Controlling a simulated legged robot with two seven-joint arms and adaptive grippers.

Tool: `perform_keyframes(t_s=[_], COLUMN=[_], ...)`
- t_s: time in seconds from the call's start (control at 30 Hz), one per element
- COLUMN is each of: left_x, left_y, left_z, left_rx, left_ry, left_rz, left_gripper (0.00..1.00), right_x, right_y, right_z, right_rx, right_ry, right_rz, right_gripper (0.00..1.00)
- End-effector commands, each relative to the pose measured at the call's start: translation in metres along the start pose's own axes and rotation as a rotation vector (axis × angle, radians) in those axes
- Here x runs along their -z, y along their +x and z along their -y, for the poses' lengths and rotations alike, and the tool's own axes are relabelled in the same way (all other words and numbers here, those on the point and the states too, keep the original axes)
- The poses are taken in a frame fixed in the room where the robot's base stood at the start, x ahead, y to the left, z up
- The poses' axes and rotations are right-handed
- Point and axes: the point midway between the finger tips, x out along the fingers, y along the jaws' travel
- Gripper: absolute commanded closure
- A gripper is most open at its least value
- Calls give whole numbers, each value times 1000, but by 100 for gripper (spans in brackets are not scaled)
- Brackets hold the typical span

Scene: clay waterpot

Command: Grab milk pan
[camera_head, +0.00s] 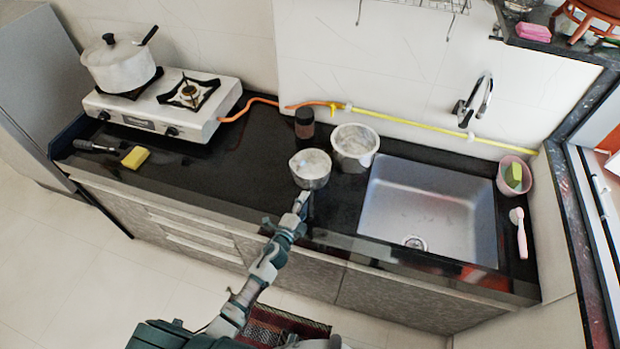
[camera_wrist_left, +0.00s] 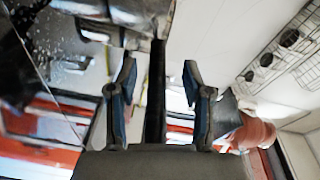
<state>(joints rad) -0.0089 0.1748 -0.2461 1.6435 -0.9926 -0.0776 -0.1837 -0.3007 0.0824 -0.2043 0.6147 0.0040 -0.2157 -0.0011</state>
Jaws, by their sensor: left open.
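The milk pan (camera_head: 310,170) is a small light metal pan on the black counter, left of the sink, with white contents or a pale inside. My left gripper (camera_head: 304,200) is at its front, by the handle side. In the left wrist view, the pan's metal body (camera_wrist_left: 115,12) is at the top and its dark handle (camera_wrist_left: 156,100) runs down between the two fingers of my left gripper (camera_wrist_left: 159,72). The fingers are open, with a gap on each side of the handle. My right gripper is not in view.
A larger pale pot (camera_head: 354,147) stands right behind the pan, and a dark jar (camera_head: 304,124) behind it. The sink (camera_head: 430,208) is to the right. A gas stove (camera_head: 160,105) with a lidded pot (camera_head: 120,65) is at the left. The counter between stove and pan is clear.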

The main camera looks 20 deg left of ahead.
Motion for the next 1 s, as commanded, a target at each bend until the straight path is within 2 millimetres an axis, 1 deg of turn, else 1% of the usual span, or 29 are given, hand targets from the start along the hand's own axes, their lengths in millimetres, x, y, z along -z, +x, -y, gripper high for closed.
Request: perform_keyframes(t_s=[0.03, 0.1, 0.33, 0.37, 0.4, 0.47, 0.5, 0.53, 0.57, 1.0], left_x=[2, 3, 1, 0, -1, -2, -3, -3, -4, 2], left_y=[7, 12, 13, 13, 13, 13, 13, 13, 13, 13], left_z=[-1, -2, -1, -1, -1, -1, -1, -1, -1, 1], left_rx=[0, -2, -1, -1, -1, -1, -1, -1, -1, 0], left_ry=[0, 2, 0, -1, -2, -3, -4, -4, -5, 0], left_rz=[-1, 0, 0, 0, 0, 0, 0, 0, 0, -1], left_gripper=[50, 50, 50, 52, 62, 78, 88, 95, 100, 100], right_x=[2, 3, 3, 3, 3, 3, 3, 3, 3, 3], right_y=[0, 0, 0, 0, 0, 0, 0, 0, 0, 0], right_z=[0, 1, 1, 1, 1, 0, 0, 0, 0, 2], right_rx=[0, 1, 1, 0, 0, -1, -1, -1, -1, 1], right_ry=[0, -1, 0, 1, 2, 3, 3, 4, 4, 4], right_rz=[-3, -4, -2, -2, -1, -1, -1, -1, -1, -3], right_gripper=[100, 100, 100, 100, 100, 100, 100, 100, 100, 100])
